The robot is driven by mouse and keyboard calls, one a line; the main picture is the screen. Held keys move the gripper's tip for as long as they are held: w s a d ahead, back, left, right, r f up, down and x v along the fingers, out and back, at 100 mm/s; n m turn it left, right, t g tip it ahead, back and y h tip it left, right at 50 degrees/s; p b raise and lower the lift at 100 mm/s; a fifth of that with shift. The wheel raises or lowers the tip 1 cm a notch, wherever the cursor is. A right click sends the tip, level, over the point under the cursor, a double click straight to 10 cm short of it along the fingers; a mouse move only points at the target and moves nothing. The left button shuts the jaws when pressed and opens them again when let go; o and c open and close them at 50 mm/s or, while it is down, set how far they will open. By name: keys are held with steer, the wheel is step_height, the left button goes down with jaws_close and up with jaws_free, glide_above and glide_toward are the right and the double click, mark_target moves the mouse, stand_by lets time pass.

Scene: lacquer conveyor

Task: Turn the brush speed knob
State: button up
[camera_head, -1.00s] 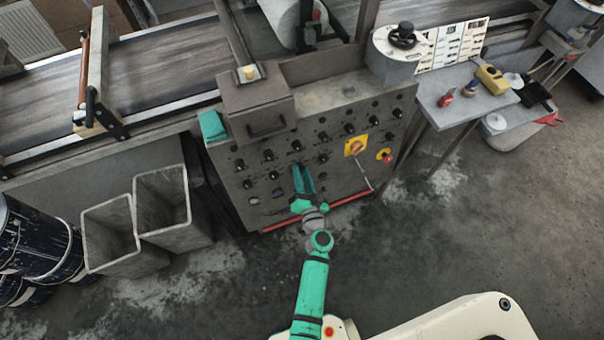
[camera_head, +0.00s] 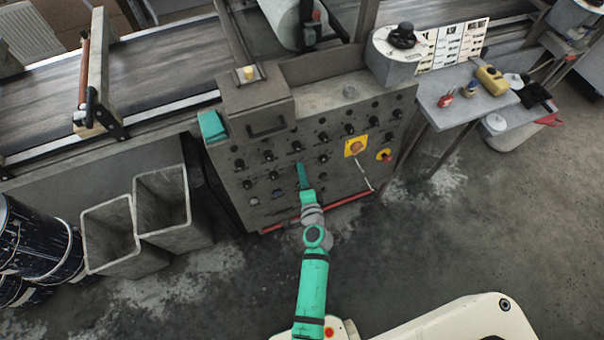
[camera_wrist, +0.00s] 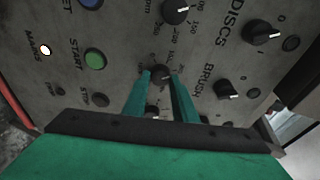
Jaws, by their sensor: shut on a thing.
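The control panel (camera_head: 340,182) of the grey cabinet carries several black knobs and buttons. My green gripper (camera_head: 301,167) reaches up to the panel's middle. In the wrist view, my gripper (camera_wrist: 160,76) has one finger on each side of a small dark knob (camera_wrist: 160,73) and is shut on it. The fingers partly hide that knob and its printed scale, so its setting and full label cannot be read. A "BRUSH" label (camera_wrist: 209,80) is printed to the right of the fingers, close to another black knob (camera_wrist: 228,90).
A larger DISCS knob (camera_wrist: 262,33), an rpm dial (camera_wrist: 176,12) and a green START button (camera_wrist: 95,59) surround the fingers. A yellow-backed switch (camera_head: 356,146) is on the panel's right. Grey bins (camera_head: 110,238) stand left, a side table (camera_head: 466,108) right.

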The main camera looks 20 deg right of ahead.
steer(key=m+y, duration=0.1)
steer(key=m, duration=0.5)
steer(key=m+y, duration=0.1)
steer(key=m, duration=0.5)
steer(key=m+g+y, duration=0.1)
steer(key=m+y, duration=0.1)
steer(key=m, duration=0.4)
steer(key=shift+d, duration=0.25)
stand_by(0.4)
steer(key=o, duration=1)
steer(key=shift+o, duration=0.2)
steer(key=v, duration=1)
steer(key=shift+s+r, duration=0.2)
steer(key=shift+s, duration=0.1)
